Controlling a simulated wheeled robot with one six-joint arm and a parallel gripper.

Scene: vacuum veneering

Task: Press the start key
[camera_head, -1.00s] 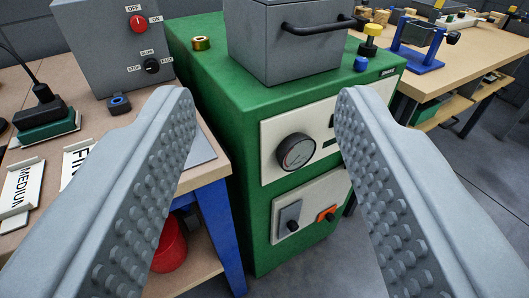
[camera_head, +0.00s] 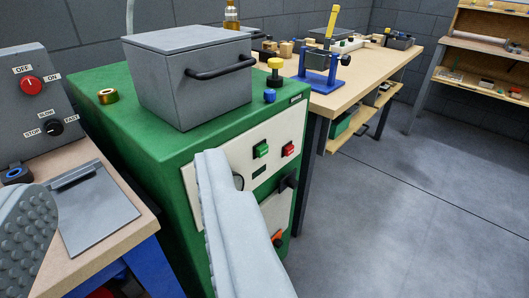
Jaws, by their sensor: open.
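A green key (camera_head: 262,149) and a red key (camera_head: 288,149) sit side by side on the cream upper panel (camera_head: 297,122) of a green machine (camera_head: 150,160). No lettering is readable on either key, so I cannot tell by label which is the start key. My gripper (camera_head: 125,175) is open and empty. Its right finger stands in front of the machine, left of the green key, and covers the left part of the panel and most of the gauge. Its left finger is at the lower left edge. Neither finger visibly touches the keys.
A grey control box (camera_head: 32,100) with a red knob is at left. A workbench (camera_head: 385,75) stands behind right. The floor (camera_head: 400,210) at right is clear.

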